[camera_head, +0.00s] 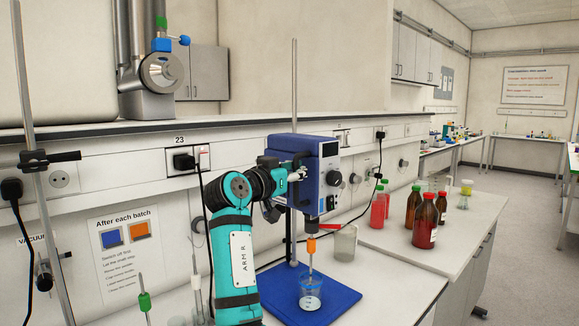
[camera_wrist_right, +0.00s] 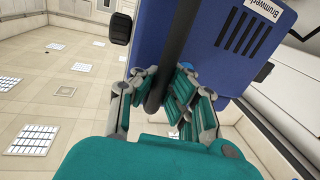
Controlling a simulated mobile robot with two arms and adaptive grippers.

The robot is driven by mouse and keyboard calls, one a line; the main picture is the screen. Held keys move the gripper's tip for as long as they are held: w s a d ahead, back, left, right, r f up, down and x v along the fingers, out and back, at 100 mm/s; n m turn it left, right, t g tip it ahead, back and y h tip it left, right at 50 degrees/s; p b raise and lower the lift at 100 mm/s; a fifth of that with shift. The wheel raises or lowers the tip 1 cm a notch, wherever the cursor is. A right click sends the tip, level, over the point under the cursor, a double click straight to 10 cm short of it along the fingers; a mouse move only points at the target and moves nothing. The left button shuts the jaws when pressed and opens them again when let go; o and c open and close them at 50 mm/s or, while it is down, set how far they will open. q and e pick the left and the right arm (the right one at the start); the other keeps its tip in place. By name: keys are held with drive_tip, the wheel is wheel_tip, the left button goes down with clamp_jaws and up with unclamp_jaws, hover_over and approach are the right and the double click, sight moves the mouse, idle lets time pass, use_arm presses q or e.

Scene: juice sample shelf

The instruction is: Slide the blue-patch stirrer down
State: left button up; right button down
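The stirrer (camera_head: 313,172) is a blue motor box with a grey front and a knob, up on a silver stand rod (camera_head: 294,85). Its blue housing also fills the top of the right wrist view (camera_wrist_right: 230,45). I cannot make out a separate blue patch on it. My right gripper (camera_head: 283,181) is at the housing's left side. In its wrist view, the fingers (camera_wrist_right: 163,97) flank a dark bar; grip contact is unclear. My left gripper is out of view.
A glass beaker (camera_head: 345,243), red bottles (camera_head: 378,208) and brown bottles (camera_head: 426,222) stand right of the stirrer. A shelf edge (camera_head: 240,123) runs behind. The bench's front right is clear.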

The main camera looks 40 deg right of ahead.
sight(294, 190)
wheel_tip(294, 190, down, 4)
drive_tip(key=shift+a+r+b, duration=0.1)
drive_tip(key=shift+r+b, duration=0.1)
drive_tip(key=shift+b, duration=0.65)
drive_tip(key=shift+f, duration=0.35)
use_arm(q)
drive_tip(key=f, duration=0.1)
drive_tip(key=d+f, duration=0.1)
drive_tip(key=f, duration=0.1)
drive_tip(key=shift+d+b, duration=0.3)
use_arm(e)
drive_tip(key=shift+f, duration=0.25)
drive_tip(key=shift+w+f, duration=0.1)
drive_tip(key=c, duration=1.4)
unclamp_jaws()
drive_tip(key=shift+a+r, duration=0.25)
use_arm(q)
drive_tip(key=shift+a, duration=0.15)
use_arm(e)
drive_tip(key=shift+o, duration=0.4)
drive_tip(key=shift+d, duration=0.15)
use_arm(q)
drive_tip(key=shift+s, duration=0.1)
use_arm(e)
drive_tip(key=shift+r, duration=0.1)
drive_tip(key=v, duration=1.2)
